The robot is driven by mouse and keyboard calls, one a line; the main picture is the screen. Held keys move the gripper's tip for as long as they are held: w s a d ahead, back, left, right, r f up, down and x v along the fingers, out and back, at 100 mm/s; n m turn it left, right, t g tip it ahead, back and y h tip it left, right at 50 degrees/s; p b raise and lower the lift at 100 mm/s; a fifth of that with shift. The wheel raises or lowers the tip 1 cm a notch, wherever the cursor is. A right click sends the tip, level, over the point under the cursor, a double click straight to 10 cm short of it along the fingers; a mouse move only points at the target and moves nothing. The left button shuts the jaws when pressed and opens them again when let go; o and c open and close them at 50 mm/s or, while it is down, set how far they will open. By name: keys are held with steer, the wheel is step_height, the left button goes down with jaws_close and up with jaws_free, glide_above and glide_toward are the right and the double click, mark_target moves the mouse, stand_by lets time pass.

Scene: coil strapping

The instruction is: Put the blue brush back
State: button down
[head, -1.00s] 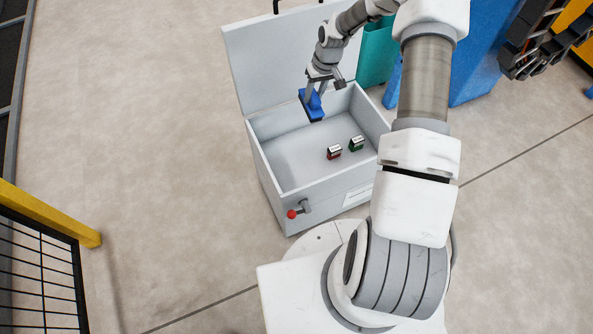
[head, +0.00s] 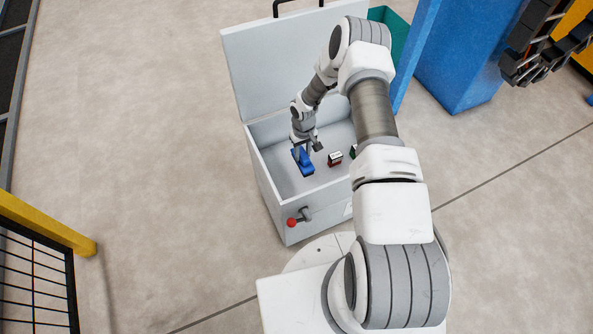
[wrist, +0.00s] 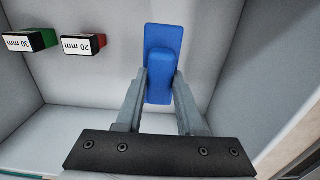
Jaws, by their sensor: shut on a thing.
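The blue brush (head: 304,162) is in my gripper (head: 303,150), inside the open grey box (head: 262,165) towards its left side. In the wrist view the blue brush (wrist: 164,60) is between the two grey fingers of my gripper (wrist: 160,92), which are shut on its raised middle part. I cannot tell whether the brush touches the box floor.
A red-and-black block (head: 335,159) marked 20 mm in the wrist view lies right of the brush. A green-and-black block (wrist: 30,41) marked 30 mm lies beyond it. The box lid (head: 285,65) stands open at the back.

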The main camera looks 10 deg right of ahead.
steer(key=shift+s+a+f+b, duration=0.35)
steer(key=shift+a+f, duration=0.1)
steer(key=shift+f, duration=0.55)
steer(key=shift+s+a+f+b, duration=0.3)
steer(key=shift+a+f, duration=0.15)
steer(key=shift+f, duration=0.5)
steer(key=shift+s+a+f+b, duration=0.35)
steer(key=shift+a+f, duration=0.1)
steer(key=shift+f, duration=0.55)
steer(key=shift+f, duration=0.1)
steer(key=c, duration=0.5)
jaws_free()
